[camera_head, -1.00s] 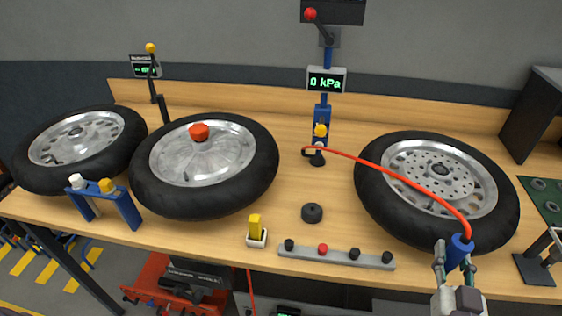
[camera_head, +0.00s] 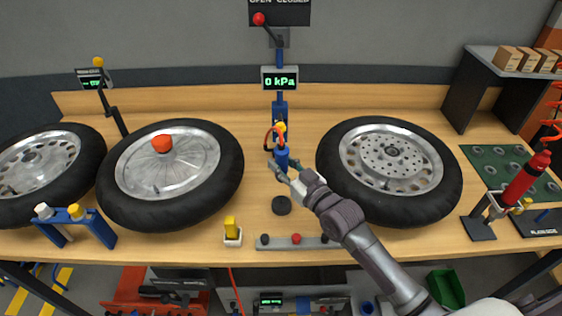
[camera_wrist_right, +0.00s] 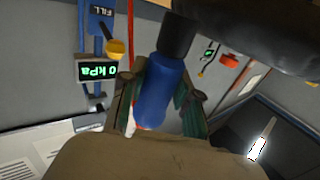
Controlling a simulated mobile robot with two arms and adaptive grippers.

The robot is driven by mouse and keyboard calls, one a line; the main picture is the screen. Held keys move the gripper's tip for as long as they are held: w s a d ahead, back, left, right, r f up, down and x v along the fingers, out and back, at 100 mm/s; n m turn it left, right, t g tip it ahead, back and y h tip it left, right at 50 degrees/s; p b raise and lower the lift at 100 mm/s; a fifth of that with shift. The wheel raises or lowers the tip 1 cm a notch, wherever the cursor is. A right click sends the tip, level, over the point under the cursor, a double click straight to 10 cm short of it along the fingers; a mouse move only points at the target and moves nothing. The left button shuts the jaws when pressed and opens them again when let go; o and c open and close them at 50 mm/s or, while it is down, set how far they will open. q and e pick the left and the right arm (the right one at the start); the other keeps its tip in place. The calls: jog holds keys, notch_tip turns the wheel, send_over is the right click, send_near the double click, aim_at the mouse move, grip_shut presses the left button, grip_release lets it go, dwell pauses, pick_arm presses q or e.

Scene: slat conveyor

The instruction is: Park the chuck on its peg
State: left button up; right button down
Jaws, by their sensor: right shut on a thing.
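The chuck (camera_head: 281,159) is a blue cylinder on a red hose. My right gripper (camera_head: 283,166) is shut on it and holds it close to the blue inflator post (camera_head: 280,111), just below the yellow knob (camera_head: 281,128). In the right wrist view the blue chuck (camera_wrist_right: 157,92) sits between the two fingers, with a black end toward the top. The peg cannot be made out; the chuck and gripper cover that part of the post. Whether the chuck touches the post cannot be told. My left gripper is not in view.
A black puck (camera_head: 281,205) and a grey strip with knobs (camera_head: 292,243) are in front. The kPa display (camera_head: 280,79) reads 0.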

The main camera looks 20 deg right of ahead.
notch_tip(320, 180, down, 4)
jog(key=b, duration=0.3)
jog(key=shift+r, duration=0.25)
jog(key=shift+f+b, duration=0.8)
jog(key=shift+f, duration=0.05)
jog(key=shift+f+b, duration=0.7)
jog(key=shift+f, duration=0.6)
jog(key=shift+f+b, duration=0.4)
jog(key=shift+f, duration=0.45)
jog(key=c, duration=0.7)
grip_release()
jog(key=shift+c, duration=0.2)
